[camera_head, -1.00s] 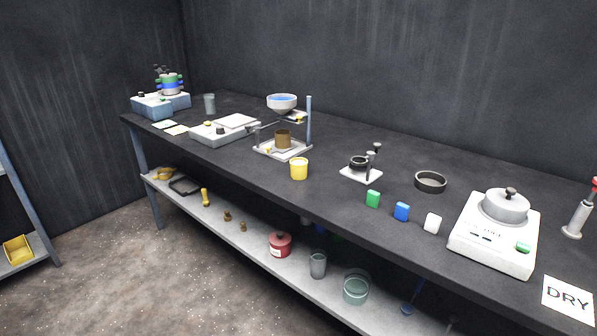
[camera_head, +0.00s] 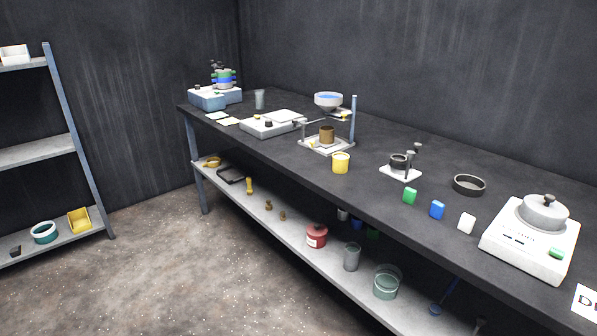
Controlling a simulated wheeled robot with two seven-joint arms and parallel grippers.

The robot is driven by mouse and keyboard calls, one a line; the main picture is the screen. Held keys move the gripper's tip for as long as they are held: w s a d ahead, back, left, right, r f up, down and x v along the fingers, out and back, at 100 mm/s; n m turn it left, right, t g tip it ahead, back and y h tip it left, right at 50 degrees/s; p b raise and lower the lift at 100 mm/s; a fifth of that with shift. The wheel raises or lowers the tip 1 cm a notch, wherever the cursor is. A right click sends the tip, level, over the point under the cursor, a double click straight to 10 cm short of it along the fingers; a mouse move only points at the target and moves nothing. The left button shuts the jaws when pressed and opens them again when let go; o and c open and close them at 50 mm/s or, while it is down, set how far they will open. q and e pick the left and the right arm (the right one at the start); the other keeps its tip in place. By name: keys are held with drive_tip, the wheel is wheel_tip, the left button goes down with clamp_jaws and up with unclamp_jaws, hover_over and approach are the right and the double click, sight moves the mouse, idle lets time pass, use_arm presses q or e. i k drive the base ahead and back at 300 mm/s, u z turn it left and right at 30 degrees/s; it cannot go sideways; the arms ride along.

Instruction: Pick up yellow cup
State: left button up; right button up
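The yellow cup (camera_head: 341,163) stands upright near the front edge of the dark bench top (camera_head: 300,172), in the middle of the head view. Neither of my grippers shows in the view.
To the right are a small black-and-white device (camera_head: 400,172), green (camera_head: 410,195), blue and white blocks, and a white scale (camera_head: 530,243). A shelf rack (camera_head: 75,140) stands left; the floor between is clear.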

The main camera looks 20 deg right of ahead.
sight(340, 163)
drive_tip(key=u, duration=1.3)
drive_tip(key=i, duration=0.35)
drive_tip(key=z, duration=0.75)
drive_tip(key=i, duration=2.15)
drive_tip(key=z, duration=1.85)
drive_tip(key=i, duration=1.05)
drive_tip(key=z, duration=0.95)
